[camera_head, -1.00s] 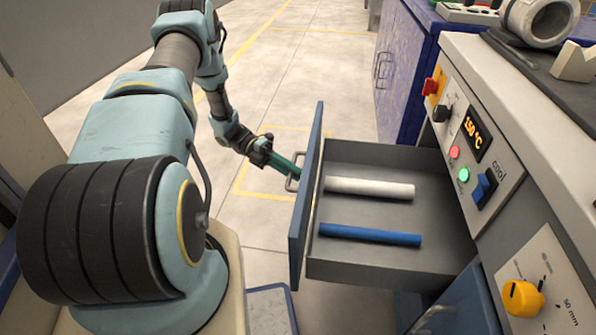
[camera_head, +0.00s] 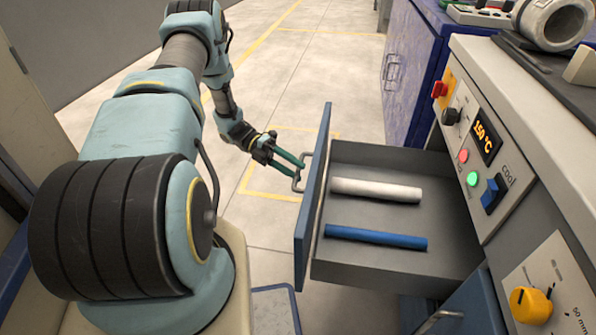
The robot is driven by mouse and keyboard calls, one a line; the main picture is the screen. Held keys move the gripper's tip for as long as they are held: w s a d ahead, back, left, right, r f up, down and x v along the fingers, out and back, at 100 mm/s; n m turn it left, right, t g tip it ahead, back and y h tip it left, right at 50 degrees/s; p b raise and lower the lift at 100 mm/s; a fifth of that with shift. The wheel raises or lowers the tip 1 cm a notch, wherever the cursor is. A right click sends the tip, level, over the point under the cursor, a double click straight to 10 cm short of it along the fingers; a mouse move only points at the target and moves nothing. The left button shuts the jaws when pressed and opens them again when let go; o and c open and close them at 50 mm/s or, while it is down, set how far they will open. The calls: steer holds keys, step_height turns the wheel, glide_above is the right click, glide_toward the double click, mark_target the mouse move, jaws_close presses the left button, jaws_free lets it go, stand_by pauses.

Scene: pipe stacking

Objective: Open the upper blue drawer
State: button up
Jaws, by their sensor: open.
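The upper blue drawer (camera_head: 312,208) is pulled well out of the grey cabinet, its blue front facing left. Its metal handle (camera_head: 298,180) sits on the outer face. My gripper (camera_head: 297,167) has its green fingers apart, right at the handle. Whether a finger still touches the handle I cannot tell. Inside the drawer lie a white pipe (camera_head: 376,190) and a blue pipe (camera_head: 375,237), side by side and apart.
A lower blue drawer with a handle (camera_head: 437,319) is at the bottom right. The cabinet front (camera_head: 510,222) has a display, buttons and a yellow knob (camera_head: 530,305). A purple-blue cabinet (camera_head: 425,75) stands behind. Floor left of the drawer is clear.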

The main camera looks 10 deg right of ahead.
steer(key=v, duration=0.9)
steer(key=shift+r, duration=0.1)
steer(key=s+a+r+m+t+y, duration=0.55)
steer(key=s+r+m, duration=0.35)
steer(key=m, duration=0.6)
steer(key=s+a+r+m+t+y, duration=0.6)
steer(key=r+m, duration=0.4)
steer(key=m, duration=0.4)
step_height(320, 180, up, 24)
steer(key=t+p, duration=0.1)
steer(key=p, duration=2.2)
steer(key=shift+s+d+p, duration=0.15)
steer(key=shift+d+p, duration=0.15)
steer(key=shift+d, duration=0.1)
steer(key=shift+d, duration=0.1)
